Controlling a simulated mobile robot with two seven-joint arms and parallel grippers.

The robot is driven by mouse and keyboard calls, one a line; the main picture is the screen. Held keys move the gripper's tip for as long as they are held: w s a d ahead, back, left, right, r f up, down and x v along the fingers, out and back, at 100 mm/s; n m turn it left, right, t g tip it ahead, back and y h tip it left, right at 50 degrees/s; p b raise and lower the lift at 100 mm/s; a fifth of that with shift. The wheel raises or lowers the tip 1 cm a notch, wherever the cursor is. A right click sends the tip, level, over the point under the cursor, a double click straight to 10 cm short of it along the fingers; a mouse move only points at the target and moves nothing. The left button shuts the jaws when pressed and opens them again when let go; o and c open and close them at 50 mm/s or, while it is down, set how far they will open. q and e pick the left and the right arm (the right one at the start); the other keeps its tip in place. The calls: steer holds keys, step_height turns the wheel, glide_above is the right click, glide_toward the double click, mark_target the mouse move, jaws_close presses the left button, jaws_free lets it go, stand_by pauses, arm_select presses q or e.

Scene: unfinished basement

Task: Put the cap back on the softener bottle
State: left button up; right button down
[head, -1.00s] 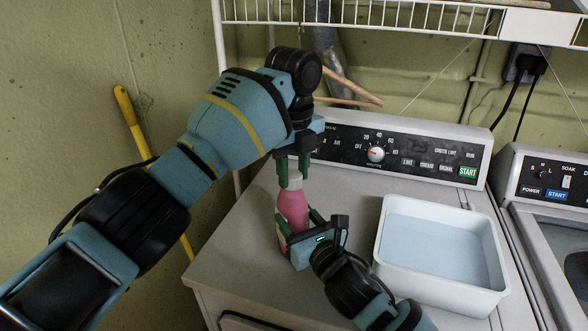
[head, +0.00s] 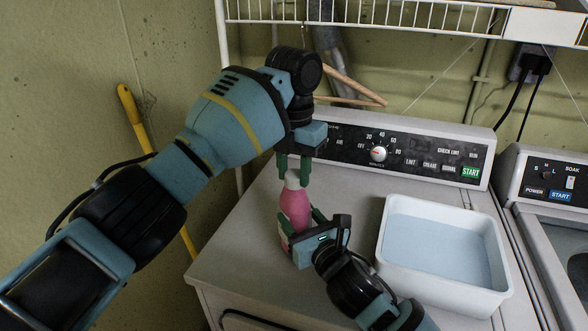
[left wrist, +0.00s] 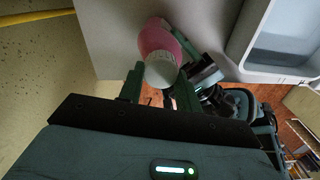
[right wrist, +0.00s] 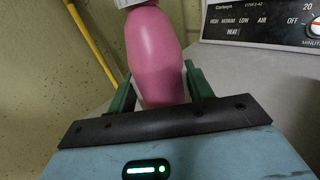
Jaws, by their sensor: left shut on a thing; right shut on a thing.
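The pink softener bottle (head: 295,207) stands near the back of the dryer top and also shows in the left wrist view (left wrist: 156,38) and the right wrist view (right wrist: 158,55). My right gripper (head: 300,218) is shut on its body from the front right. The white cap (left wrist: 163,73) is at the bottle's top, and in the head view (head: 293,177) it sits between the fingers of my left gripper (head: 293,181). My left gripper is shut on the cap from above. The cap touches or nearly touches the neck; I cannot tell whether it is fully seated.
A white basin (head: 383,250) with pale blue contents stands on the dryer top (head: 240,245) right of my right gripper. The control panel (head: 420,160) rises behind. A wire shelf (head: 400,14) with wooden hangers (head: 352,84) hangs above. A washer stands at the right.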

arm_select(q)
steer(key=o, duration=1)
steer(key=shift+c, duration=0.2)
steer(key=shift+r, duration=0.1)
steer(key=shift+r, duration=2.15)
steer(key=shift+c, duration=0.3)
